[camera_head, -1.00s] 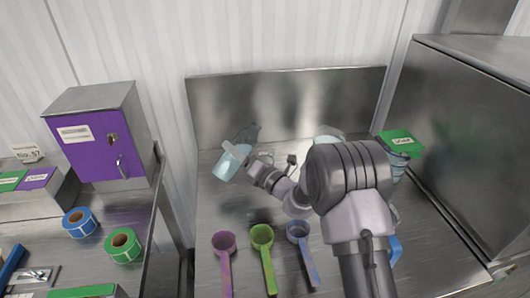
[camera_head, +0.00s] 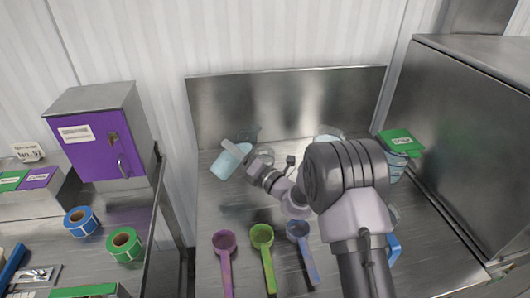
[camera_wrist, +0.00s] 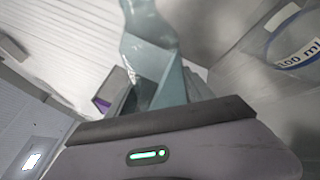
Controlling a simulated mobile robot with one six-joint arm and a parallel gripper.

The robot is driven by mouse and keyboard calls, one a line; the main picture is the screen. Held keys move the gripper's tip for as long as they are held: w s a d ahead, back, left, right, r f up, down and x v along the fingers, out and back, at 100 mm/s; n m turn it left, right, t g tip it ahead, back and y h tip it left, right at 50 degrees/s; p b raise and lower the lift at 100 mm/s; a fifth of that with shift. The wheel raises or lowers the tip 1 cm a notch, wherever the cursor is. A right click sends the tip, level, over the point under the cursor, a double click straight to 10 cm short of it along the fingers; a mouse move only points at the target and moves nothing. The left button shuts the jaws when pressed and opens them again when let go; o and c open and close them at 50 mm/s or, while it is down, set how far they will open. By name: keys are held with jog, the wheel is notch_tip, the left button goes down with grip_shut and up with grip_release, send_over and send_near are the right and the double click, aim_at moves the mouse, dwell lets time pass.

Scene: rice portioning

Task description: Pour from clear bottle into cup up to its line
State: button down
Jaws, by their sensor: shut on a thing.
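The clear bottle (camera_head: 228,163) holds pale blue liquid and is tilted, its base to the lower left and its greyish upper part to the upper right. My gripper (camera_head: 246,158) is shut on it at the left of the steel bench. A bluish, see-through part of the bottle (camera_wrist: 150,45) shows beyond the gripper in the wrist view. A clear vessel with a ring and "100 ml" print (camera_wrist: 298,55), likely the cup, is at the right of that view. A clear vessel (camera_head: 328,131) also stands behind my arm in the head view, partly hidden. I cannot tell whether liquid is flowing.
Purple (camera_head: 224,242), green (camera_head: 262,237) and blue (camera_head: 298,231) scoops lie at the front of the bench. A steel backsplash (camera_head: 290,100) closes the rear.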

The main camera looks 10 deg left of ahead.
jog(key=shift+s+a+f+m, duration=0.2)
jog(key=shift+f+m, duration=0.25)
jog(key=shift+m, duration=0.55)
dwell(1.1)
jog(key=shift+s+a+r+m+t+p, duration=0.15)
jog(key=shift+m+t+p, duration=0.15)
jog(key=shift+m, duration=0.6)
dwell(1.1)
jog(key=shift+w+d+m+t+h+p, duration=0.15)
jog(key=shift+m+t+p, duration=0.05)
jog(key=shift+m+p, duration=0.35)
jog(key=shift+w+d+m+t+h+p, duration=0.15)
jog(key=shift+m+t+p, duration=0.05)
jog(key=shift+m+p, duration=0.3)
dwell(1.0)
jog(key=shift+m+p, duration=0.6)
jog(key=shift+m, duration=0.05)
dwell(1.2)
